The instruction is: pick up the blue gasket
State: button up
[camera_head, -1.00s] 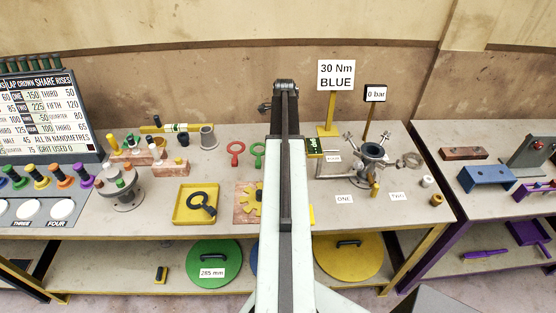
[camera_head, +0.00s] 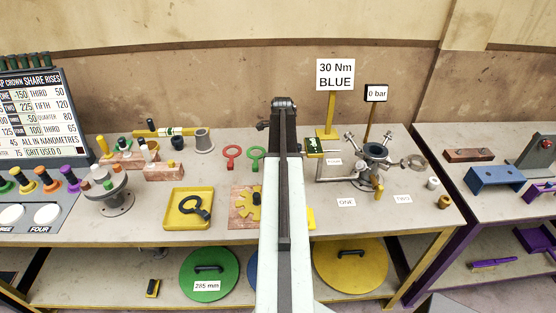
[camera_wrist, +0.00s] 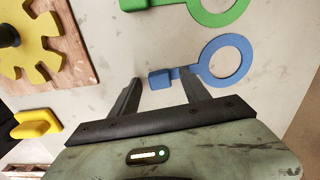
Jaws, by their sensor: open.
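The blue gasket (camera_wrist: 248,62) is a flat ring with a straight handle ending in a small square block. It lies on the pale bench top in the wrist view. My gripper (camera_wrist: 161,80) is open and empty. Its two fingers point at the handle, one tip by the end block and the other by the handle close to the ring. I cannot tell how high the tips are above it. In the head view my arm hides the blue gasket.
A green gasket (camera_wrist: 214,10) lies just beyond the blue one. A yellow gear (camera_wrist: 35,45) on a reddish plate and a yellow block (camera_wrist: 36,123) are to the left.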

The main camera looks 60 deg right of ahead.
jog(key=shift+r, duration=0.1)
grip_shut()
notch_tip(320, 180, up, 15)
jog(key=p, duration=1.5)
